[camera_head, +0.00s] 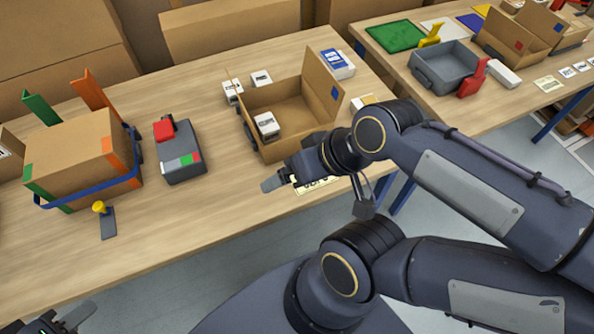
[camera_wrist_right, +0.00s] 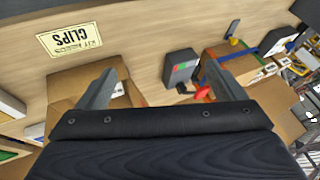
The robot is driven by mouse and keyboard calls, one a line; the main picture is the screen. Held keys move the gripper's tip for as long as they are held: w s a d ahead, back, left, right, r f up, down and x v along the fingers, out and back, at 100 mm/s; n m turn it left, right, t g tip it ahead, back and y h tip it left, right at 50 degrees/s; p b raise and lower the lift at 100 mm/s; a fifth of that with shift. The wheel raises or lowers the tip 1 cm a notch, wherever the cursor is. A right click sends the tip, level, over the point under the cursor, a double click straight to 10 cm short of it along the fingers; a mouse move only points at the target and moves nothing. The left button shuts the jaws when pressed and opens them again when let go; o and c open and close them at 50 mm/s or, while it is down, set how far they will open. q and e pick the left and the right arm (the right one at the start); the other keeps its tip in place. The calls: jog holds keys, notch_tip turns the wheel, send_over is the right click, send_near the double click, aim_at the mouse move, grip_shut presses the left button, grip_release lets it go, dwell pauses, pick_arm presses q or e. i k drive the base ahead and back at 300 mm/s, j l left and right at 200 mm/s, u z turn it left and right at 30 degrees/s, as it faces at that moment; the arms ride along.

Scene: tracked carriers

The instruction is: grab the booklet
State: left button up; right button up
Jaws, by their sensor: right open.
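A white item with a blue printed cover (camera_head: 337,64), which looks like the booklet or a stack of them, lies behind the open carton (camera_head: 335,98) in the head view. I cannot tell for sure that it is the booklet. My right gripper (camera_head: 318,194) is open and empty at the table's front edge, in front of the carton.
A CLIPS card (camera_wrist_right: 69,41) lies at the table edge, partly hidden in the head view. Small white boxes (camera_head: 261,78) lie by the carton and one stands inside. A grey-red device (camera_head: 182,155) and a strapped box (camera_head: 75,155) stand left. A second table holds a grey tray (camera_head: 443,66).

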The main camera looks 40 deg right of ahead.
aim_at(334, 61)
jog(key=z, duration=1.55)
jog(key=u, duration=0.5)
jog(key=l+u, duration=0.25)
jog(key=u, duration=0.15)
jog(key=l+u, duration=0.5)
jog(key=u, duration=0.25)
jog(key=l+u, duration=0.2)
jog(key=u, duration=0.15)
jog(key=l+u, duration=0.1)
jog(key=l, duration=0.3)
jog(key=k+l+u, duration=0.1)
jog(key=l, duration=0.3)
jog(key=k+l+u, duration=0.15)
jog(key=l, duration=0.25)
jog(key=k+l+u, duration=0.1)
jog(key=l, duration=0.3)
